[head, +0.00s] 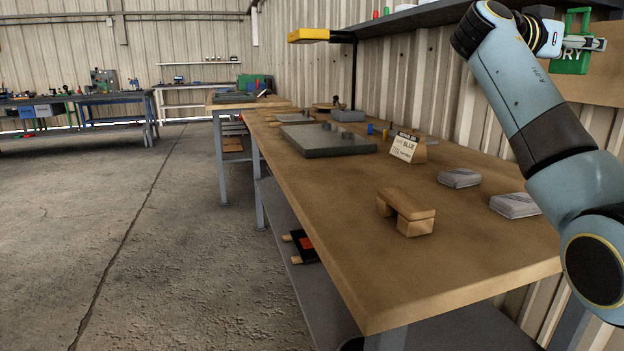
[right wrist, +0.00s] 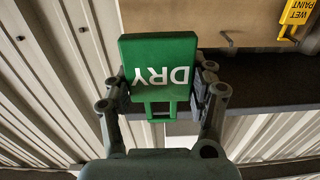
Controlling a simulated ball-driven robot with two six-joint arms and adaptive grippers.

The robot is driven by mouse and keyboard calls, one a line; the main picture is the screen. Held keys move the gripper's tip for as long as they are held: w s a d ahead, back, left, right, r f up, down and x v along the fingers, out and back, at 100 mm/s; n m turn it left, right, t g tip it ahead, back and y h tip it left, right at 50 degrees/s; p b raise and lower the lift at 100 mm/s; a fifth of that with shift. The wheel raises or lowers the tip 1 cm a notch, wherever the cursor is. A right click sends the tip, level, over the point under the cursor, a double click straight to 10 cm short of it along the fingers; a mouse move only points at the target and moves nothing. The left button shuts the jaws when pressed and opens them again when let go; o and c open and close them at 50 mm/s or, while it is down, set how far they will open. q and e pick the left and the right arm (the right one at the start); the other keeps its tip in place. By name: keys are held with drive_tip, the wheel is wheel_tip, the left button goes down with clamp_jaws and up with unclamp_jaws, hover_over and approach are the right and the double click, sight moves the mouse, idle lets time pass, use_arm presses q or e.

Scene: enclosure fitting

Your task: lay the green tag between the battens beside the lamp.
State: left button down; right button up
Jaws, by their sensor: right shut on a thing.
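The green tag (head: 571,62) hangs in my right gripper (head: 590,43) at the upper right of the head view, high above the bench. In the right wrist view the tag (right wrist: 158,52) reads DRY upside down, and my right gripper (right wrist: 160,92) is shut on it, with fingers at both sides. The lamp has a yellow head (head: 308,35) on a dark post (head: 354,72) at the far part of the bench. I cannot make out the battens for certain among the small things there. My left gripper is not in view.
The bench (head: 350,265) holds a wooden block piece (head: 405,212), a printed card (head: 405,147), grey boxes (head: 459,178) and a dark grey slab (head: 325,141). A shelf (head: 420,17) runs above. A yellow WET PAINT tag (right wrist: 296,18) hangs on the board. The bench's near part is clear.

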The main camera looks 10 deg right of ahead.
drive_tip(key=shift+s+a+f+t, duration=0.1)
drive_tip(key=shift+a+f+t, duration=0.1)
drive_tip(key=shift+a+t, duration=0.1)
drive_tip(key=shift+w+a+f+n+t, duration=0.25)
drive_tip(key=shift+f+n+t, duration=0.05)
drive_tip(key=shift+f+n, duration=0.1)
drive_tip(key=shift+s+a+f, duration=0.1)
drive_tip(key=shift+a, duration=0.2)
drive_tip(key=s+a+f+n+t+y, duration=0.4)
drive_tip(key=a+f+n+y, duration=0.2)
drive_tip(key=a+y, duration=0.3)
drive_tip(key=s+a+f+n+t+y, duration=0.4)
drive_tip(key=a+n+y, duration=0.4)
drive_tip(key=a, duration=0.3)
drive_tip(key=s+a+f+n+t+y, duration=0.3)
drive_tip(key=s+a+f+n+y, duration=0.3)
drive_tip(key=a+f+n+y, duration=0.1)
drive_tip(key=shift+s+a+f+t+y, duration=0.2)
drive_tip(key=shift+a+f+t+y, duration=0.3)
drive_tip(key=shift+a+y, duration=1)
drive_tip(key=shift+a, duration=0.25)
